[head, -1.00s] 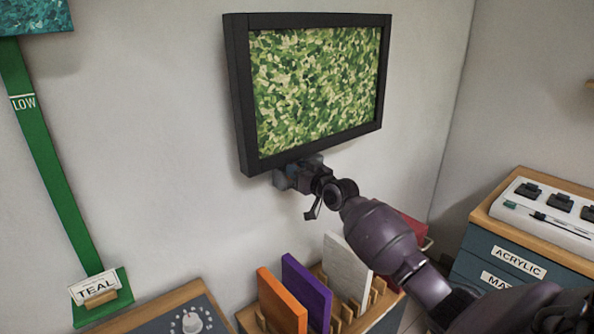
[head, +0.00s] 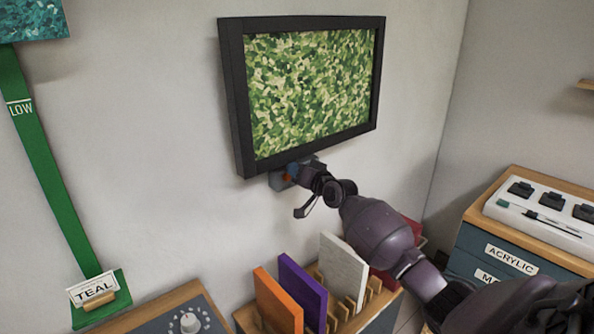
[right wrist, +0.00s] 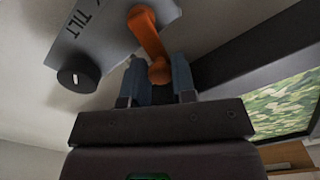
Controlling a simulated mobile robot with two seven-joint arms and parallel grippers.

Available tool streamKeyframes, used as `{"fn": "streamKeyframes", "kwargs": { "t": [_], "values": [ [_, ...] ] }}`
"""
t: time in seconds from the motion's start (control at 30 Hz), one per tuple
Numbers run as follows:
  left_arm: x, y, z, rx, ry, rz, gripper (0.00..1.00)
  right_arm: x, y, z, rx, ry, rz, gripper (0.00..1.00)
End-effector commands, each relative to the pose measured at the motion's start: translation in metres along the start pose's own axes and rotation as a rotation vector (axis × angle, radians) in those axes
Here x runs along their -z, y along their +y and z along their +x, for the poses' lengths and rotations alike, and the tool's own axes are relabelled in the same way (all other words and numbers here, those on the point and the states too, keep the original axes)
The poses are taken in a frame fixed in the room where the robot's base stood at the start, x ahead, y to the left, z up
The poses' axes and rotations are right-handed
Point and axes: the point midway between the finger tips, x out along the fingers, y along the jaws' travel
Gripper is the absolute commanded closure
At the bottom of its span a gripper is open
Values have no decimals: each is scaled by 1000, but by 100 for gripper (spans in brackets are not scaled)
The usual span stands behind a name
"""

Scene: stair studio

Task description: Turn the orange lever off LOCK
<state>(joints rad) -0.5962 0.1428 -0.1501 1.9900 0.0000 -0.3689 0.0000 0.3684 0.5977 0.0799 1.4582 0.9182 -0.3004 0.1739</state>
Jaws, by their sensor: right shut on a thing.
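The orange lever (right wrist: 148,36) shows in the right wrist view on a grey plate (right wrist: 92,38) marked "TILT"; its other lettering is cut off. Its knobbed end lies between the two fingers of my right gripper (right wrist: 160,80), which is shut on it. In the head view my right gripper (head: 299,172) is at the bracket just under the black-framed green picture (head: 312,95), and a small bit of orange shows there. The word LOCK is not readable in either view. My left gripper is not in view.
A black knob (right wrist: 78,78) sits on the plate beside the lever. The picture's frame is close above my gripper. Below stand an orange panel (head: 278,302), a purple panel (head: 303,291) and a white panel (head: 343,268) in a wooden rack.

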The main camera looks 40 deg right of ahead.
Motion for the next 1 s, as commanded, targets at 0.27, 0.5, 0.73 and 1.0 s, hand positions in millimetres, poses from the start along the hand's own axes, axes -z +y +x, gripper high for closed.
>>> {"fn": "streamKeyframes", "kwargs": {
  "t": [0.27, 0.5, 0.73, 1.0],
  "values": [
    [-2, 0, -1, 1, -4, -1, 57, 1, 0, 0, -1, 2, 1, 99],
    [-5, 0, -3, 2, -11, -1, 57, 1, 0, 0, 1, 2, 0, 50],
    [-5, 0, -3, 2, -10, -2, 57, 2, -2, 0, 3, 4, 0, 50],
    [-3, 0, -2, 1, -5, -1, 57, 3, -3, 1, 5, 5, -11, 50]
  ]
}}
